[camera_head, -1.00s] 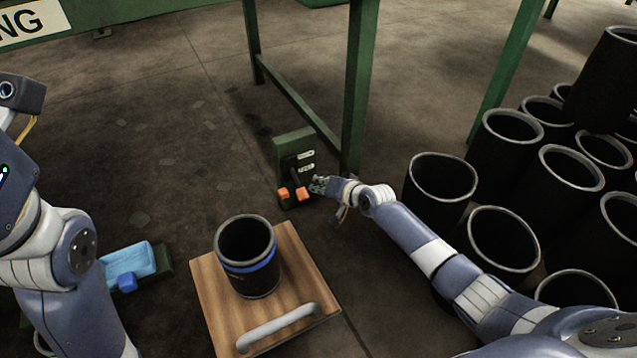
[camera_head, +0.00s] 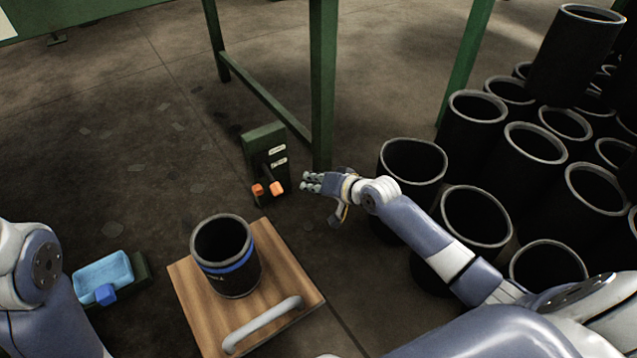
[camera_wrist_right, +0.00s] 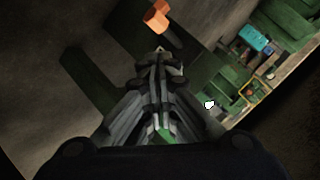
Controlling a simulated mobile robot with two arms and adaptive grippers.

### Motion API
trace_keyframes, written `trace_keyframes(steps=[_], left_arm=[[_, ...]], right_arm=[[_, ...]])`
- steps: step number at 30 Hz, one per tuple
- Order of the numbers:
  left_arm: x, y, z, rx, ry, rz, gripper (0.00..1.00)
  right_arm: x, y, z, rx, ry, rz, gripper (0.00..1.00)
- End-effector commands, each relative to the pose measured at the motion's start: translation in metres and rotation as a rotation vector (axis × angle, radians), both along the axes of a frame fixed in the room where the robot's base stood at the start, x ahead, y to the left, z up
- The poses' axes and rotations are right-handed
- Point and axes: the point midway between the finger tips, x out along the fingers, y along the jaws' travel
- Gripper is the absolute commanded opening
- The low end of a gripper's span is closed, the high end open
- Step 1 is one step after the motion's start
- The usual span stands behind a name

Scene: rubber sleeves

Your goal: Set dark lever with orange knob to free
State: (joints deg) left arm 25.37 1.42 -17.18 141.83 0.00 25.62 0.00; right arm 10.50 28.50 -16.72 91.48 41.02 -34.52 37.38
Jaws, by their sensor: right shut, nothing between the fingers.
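A green box (camera_head: 262,150) with two small white labels stands on the floor beside a green table leg. A dark lever (camera_head: 267,174) on its front ends in an orange knob (camera_head: 276,188) low on the box. A second orange piece (camera_head: 258,190) sits just left of it. The labels are too small to read. My right gripper (camera_head: 306,182) is shut and empty, just right of the knob with a small gap. In the right wrist view the orange parts (camera_wrist_right: 155,20) lie beyond the shut fingertips (camera_wrist_right: 158,60). My left gripper is out of view.
A wooden board (camera_head: 185,290) with a grey handle carries a black sleeve (camera_head: 228,262) with a blue band. Many black sleeves (camera_head: 480,140) crowd the right. Green table legs (camera_head: 322,90) rise behind the gripper.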

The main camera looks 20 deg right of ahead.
Motion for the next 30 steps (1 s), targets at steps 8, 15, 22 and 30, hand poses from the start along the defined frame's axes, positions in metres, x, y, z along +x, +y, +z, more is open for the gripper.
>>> trace_keyframes(steps=[8,15,22,30], left_arm=[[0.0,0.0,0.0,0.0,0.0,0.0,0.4],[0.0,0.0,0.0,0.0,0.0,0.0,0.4],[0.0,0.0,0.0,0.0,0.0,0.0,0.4],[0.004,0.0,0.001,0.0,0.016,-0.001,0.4]], right_arm=[[-0.023,-0.01,0.014,0.0,0.001,0.0,0.0],[-0.026,-0.011,0.017,0.001,0.0,-0.001,0.0],[-0.026,-0.011,0.016,0.001,0.0,-0.001,0.0],[-0.026,0.0,0.033,-0.004,-0.057,0.014,0.0]])
